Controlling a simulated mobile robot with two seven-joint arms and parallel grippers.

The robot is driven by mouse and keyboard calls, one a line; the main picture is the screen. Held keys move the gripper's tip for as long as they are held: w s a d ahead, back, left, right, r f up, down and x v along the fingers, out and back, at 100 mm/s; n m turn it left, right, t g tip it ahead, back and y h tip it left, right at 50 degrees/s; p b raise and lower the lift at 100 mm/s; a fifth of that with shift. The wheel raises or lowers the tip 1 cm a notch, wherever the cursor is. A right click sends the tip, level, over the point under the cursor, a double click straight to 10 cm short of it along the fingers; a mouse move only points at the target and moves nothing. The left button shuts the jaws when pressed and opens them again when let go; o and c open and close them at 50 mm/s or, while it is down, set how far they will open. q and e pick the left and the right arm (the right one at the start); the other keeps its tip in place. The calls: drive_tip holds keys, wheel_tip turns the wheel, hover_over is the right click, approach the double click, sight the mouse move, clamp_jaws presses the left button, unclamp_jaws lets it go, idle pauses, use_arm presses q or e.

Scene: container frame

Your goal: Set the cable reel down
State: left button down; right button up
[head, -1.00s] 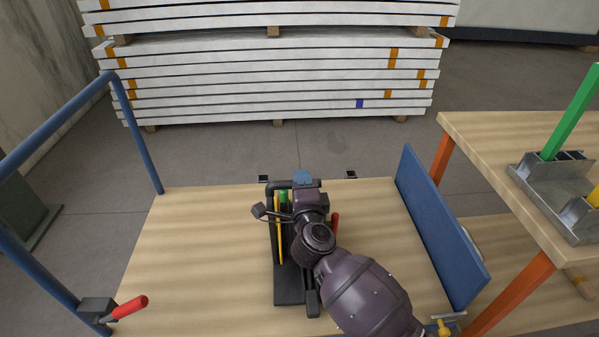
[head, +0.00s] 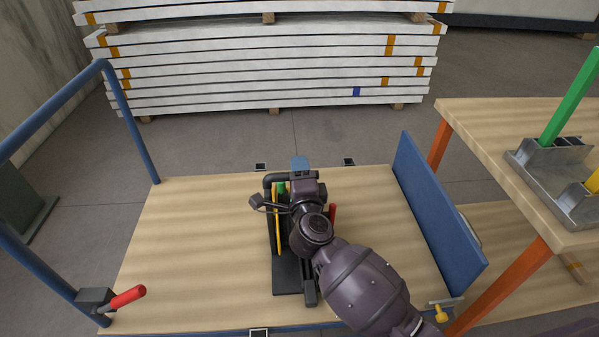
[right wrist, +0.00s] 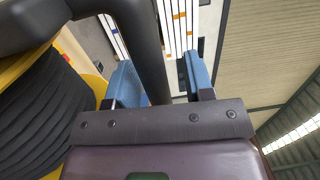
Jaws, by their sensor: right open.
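The cable reel (head: 276,225) stands upright on the wooden deck (head: 190,260) of a blue-railed cart. It has a yellow flange, a black frame and a flat black base that looks to rest on the deck. In the right wrist view the reel's wound black cable (right wrist: 45,115) fills the left side. My right gripper (head: 300,165) is at the top of the reel's frame. Its blue fingers (right wrist: 162,78) are apart, with the black handle tube (right wrist: 150,45) between them. My right arm covers part of the reel. My left gripper is not in view.
A blue panel (head: 435,215) bounds the deck's right side, and blue rails (head: 130,115) its left. A red-handled clamp (head: 127,297) is at front left. A workbench (head: 480,125) with metal fixtures stands right. White stacked boards (head: 260,65) lie behind. Deck left of the reel is clear.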

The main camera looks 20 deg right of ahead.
drive_tip(key=r+p+v, duration=0.1)
drive_tip(key=v, duration=1.1)
drive_tip(key=shift+f, duration=0.45)
drive_tip(key=s+d+f+n+g+y, duration=0.1)
drive_tip(key=s+d+f+n+g, duration=0.1)
drive_tip(key=s+f+n, duration=0.3)
drive_tip(key=s+d+f+n+g+y, duration=0.2)
drive_tip(key=s+d+f+n+g, duration=0.1)
drive_tip(key=s+n, duration=0.6)
drive_tip(key=s+d+f+n+g+y, duration=0.1)
drive_tip(key=s+d+f+n+g, duration=0.2)
drive_tip(key=s+f+n, duration=0.5)
drive_tip(key=s+d, duration=0.1)
drive_tip(key=s, duration=0.2)
drive_tip(key=shift+d, duration=0.35)
drive_tip(key=shift+s, duration=0.1)
